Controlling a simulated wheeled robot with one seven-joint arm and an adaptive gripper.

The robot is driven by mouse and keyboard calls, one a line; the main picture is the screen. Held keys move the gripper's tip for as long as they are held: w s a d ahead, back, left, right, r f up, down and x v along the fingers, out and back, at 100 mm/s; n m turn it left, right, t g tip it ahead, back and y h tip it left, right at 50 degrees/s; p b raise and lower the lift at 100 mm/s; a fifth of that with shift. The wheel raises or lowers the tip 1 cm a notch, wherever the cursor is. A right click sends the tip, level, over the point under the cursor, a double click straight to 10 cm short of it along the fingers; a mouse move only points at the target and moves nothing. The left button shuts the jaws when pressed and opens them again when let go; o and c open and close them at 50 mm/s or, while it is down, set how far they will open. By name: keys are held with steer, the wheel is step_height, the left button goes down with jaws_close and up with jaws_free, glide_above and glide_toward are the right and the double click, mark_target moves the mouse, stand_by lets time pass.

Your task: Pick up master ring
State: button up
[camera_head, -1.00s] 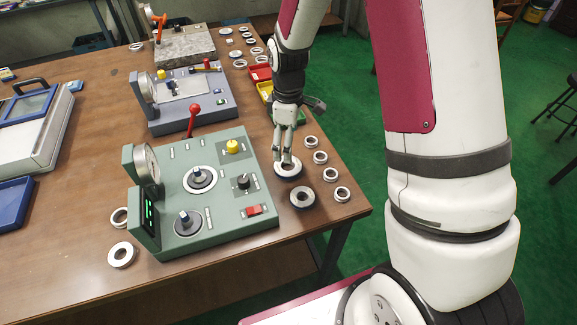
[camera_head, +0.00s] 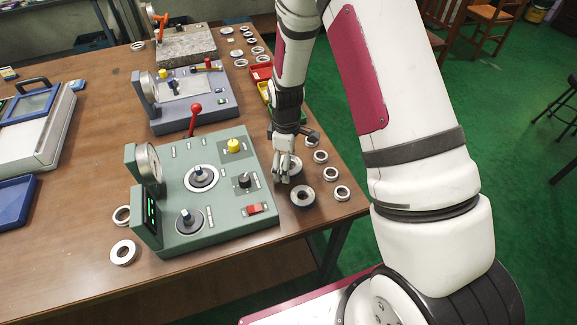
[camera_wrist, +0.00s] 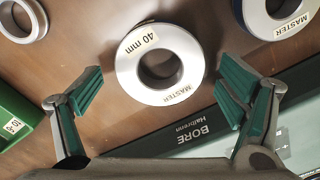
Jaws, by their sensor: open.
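The master ring (camera_wrist: 135,68) between my open fingers in the wrist view is a thick silver ring, marked "40 mm" and "MASTER". It lies flat on the table, ahead of the fingertips and not gripped. My gripper (camera_wrist: 157,93) is open and empty, with green pads on both sides. In the head view my gripper (camera_head: 282,176) is low over the table beside the green gauge, and its fingers partly hide a ring behind them. A second master ring (camera_wrist: 281,22) shows at the upper right of the wrist view. A dark-edged ring (camera_head: 302,196) stands clear in front of the gripper.
The green gauge (camera_head: 218,215) is close to the left of the gripper; its edge, labelled "BORE" (camera_wrist: 190,130), shows in the wrist view. Several small rings (camera_head: 320,157) lie along the table's right edge. Yellow and red bins (camera_head: 262,72) stand behind.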

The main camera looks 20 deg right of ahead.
steer(key=shift+c, duration=0.6)
steer(key=c, duration=1.8)
steer(key=shift+o, duration=0.2)
steer(key=shift+r, duration=0.1)
